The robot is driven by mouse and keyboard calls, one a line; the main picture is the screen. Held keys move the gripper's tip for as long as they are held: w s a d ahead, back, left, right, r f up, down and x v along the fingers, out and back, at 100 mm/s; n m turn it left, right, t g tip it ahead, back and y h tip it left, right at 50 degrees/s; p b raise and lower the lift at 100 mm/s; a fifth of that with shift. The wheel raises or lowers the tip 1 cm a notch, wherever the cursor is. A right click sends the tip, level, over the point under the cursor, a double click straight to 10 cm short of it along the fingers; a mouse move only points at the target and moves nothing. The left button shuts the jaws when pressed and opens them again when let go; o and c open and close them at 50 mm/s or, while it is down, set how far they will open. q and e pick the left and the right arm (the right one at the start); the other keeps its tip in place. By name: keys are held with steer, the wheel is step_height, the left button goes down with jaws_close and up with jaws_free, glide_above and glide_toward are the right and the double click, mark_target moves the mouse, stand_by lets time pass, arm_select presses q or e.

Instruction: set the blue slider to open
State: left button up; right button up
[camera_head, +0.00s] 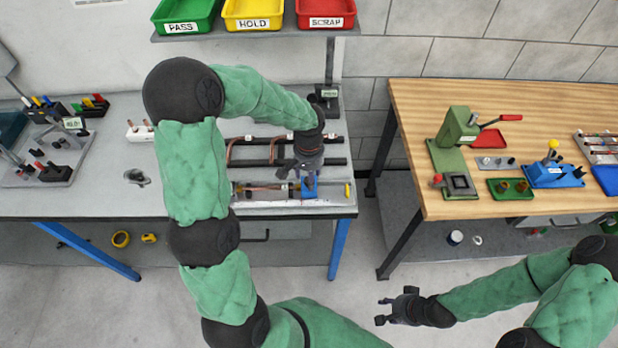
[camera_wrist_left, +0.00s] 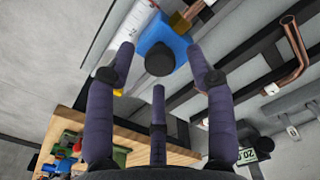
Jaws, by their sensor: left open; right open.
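The blue slider (camera_head: 309,187) sits on a long rail fixture (camera_head: 245,201) at the front right of the grey bench. In the left wrist view the blue slider (camera_wrist_left: 178,42) has a round black knob facing me. My left gripper (camera_head: 303,178) is over the slider, open, with its fingers pointing down. In the left wrist view the fingers of the left gripper (camera_wrist_left: 160,58) stand apart on either side of the knob; I cannot tell whether they touch it. My right gripper (camera_head: 386,308) is open and empty over the floor in front of the wooden table.
Copper tubes (camera_head: 231,151) on dark rails lie just behind the slider. Green, yellow and red trays (camera_head: 325,10) stand on the shelf above. A yellow end piece (camera_head: 347,191) is right of the slider. The wooden table (camera_head: 425,100) holds a green press (camera_head: 457,128).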

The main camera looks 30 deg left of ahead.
arm_select(q)
steer(key=shift+f, duration=0.6)
jaws_close()
steer(key=w+d, duration=0.1)
steer(key=d, duration=0.1)
steer(key=w+d, duration=0.1)
steer(key=d, duration=0.1)
steer(key=w+d+b, duration=0.1)
steer(key=shift+w+d, duration=0.3)
steer(key=shift+d, duration=0.1)
jaws_free()
